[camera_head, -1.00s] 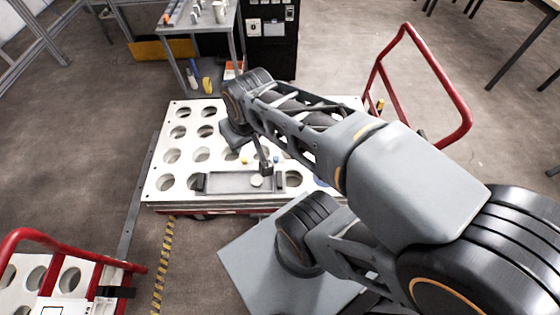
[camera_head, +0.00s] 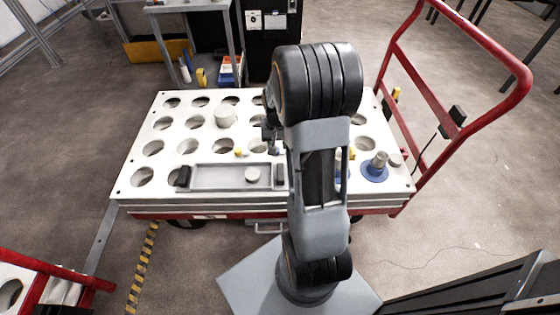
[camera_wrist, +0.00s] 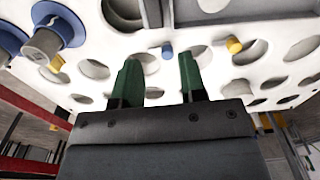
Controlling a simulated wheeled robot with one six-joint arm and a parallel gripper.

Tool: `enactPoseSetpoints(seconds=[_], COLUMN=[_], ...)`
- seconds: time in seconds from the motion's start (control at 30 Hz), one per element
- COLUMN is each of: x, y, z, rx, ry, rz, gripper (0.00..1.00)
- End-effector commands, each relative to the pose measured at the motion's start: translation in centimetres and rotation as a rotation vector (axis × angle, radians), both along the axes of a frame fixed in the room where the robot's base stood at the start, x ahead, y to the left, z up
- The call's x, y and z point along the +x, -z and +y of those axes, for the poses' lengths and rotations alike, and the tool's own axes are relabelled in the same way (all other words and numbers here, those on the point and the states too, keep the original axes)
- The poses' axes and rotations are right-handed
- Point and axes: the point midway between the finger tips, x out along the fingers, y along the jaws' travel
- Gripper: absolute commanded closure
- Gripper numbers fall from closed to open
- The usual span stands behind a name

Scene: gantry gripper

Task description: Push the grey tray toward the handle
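The grey tray (camera_head: 215,184) lies flat near the front edge of the white perforated cart top (camera_head: 130,180). It has a dark grip at each end, and a pale round piece (camera_head: 253,175) sits inside it. The red tubular handle (camera_head: 470,50) rises from the cart's right end. My gripper (camera_head: 273,147) is by the tray's far right corner, partly hidden by my arm; contact cannot be told. In the wrist view my gripper's green fingers (camera_wrist: 159,78) are apart with nothing between them, above the holes. Part of the tray (camera_wrist: 235,10) shows at the top of that view.
A blue-flanged piece (camera_head: 375,170) stands between the tray and the handle. A white cylinder (camera_head: 227,115) stands behind the tray, with small yellow and blue pegs nearby. Another red-railed cart (camera_head: 50,270) is at lower left.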

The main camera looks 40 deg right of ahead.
Motion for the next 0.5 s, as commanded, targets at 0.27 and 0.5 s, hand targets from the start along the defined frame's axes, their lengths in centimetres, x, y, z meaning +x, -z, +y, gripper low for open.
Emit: enactPoseSetpoints(seconds=[0.27,0.5], x=[0.2,0.2], y=[3.8,3.8], z=[-1.5,-1.5], rx=[0.008,0.009], ry=[0.044,0.045], rz=[0.02,0.02], gripper=[0.62,0.62])
